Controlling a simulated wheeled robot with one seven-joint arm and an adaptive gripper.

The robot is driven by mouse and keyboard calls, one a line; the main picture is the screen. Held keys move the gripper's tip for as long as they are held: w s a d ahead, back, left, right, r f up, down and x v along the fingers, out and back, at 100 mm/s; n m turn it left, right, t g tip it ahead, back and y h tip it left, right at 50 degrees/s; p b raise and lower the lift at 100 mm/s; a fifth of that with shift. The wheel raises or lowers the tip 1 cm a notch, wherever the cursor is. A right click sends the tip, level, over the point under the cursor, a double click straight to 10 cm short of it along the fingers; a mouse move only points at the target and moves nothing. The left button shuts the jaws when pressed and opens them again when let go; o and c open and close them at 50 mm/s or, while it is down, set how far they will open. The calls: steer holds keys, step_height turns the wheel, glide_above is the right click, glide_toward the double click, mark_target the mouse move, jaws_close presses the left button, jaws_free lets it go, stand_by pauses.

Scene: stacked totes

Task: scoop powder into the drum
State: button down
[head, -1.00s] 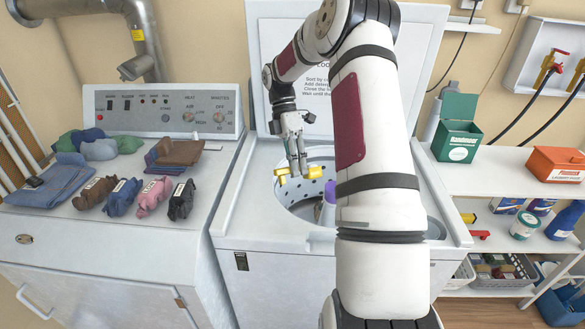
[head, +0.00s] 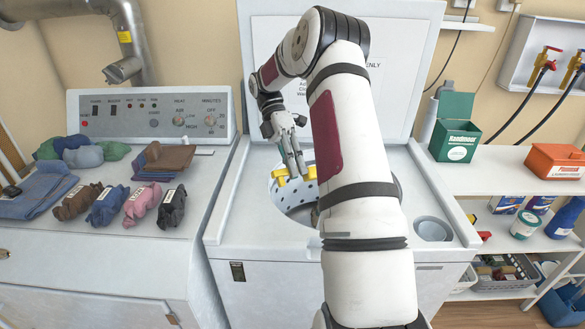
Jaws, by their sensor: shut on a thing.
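My gripper (head: 291,160) is shut on a yellow scoop (head: 283,181) and holds it over the open drum. The drum (head: 300,195) is a perforated metal tub in the top-loading washer (head: 243,219); my arm hides its right part. I cannot tell whether powder is in the scoop or the drum. An open green box (head: 457,142) stands on the white shelf at the right. An orange box (head: 555,162), with a label I cannot read fully, stands further right.
A round grey well (head: 432,229) is in the washer top, right of my arm. The raised lid (head: 393,60) stands behind my arm. A dryer (head: 101,256) at the left carries several folded cloths and small bundles. The shelf unit (head: 510,178) holds tubs, bottles and a basket.

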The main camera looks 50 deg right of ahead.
stand_by(0.4)
steer(key=shift+s+r+t+p, duration=0.15)
steer(key=shift+t+p, duration=0.45)
steer(key=shift+p, duration=0.5)
steer(key=shift+t+h+p, duration=0.3)
steer(key=shift+t+p, duration=0.3)
steer(key=shift+p, duration=0.35)
steer(key=t+p, duration=0.3)
steer(key=p, duration=0.2)
steer(key=shift+h, duration=0.4)
steer(key=t+p, duration=0.2)
steer(key=p, duration=0.2)
steer(key=shift+m+t+h+p, duration=0.3)
steer(key=shift+m+t+p, duration=0.05)
steer(key=shift+m+t, duration=0.05)
steer(key=shift+t+p, duration=0.4)
steer(key=shift+p, duration=0.25)
steer(key=shift+f, duration=0.2)
steer(key=shift+t+h+p, duration=0.3)
steer(key=shift+t+p, duration=0.1)
steer(key=shift+p, duration=0.2)
steer(key=shift+r+t+h+p, duration=0.1)
steer(key=shift+t+h+p, duration=0.2)
steer(key=shift+t+p, duration=0.65)
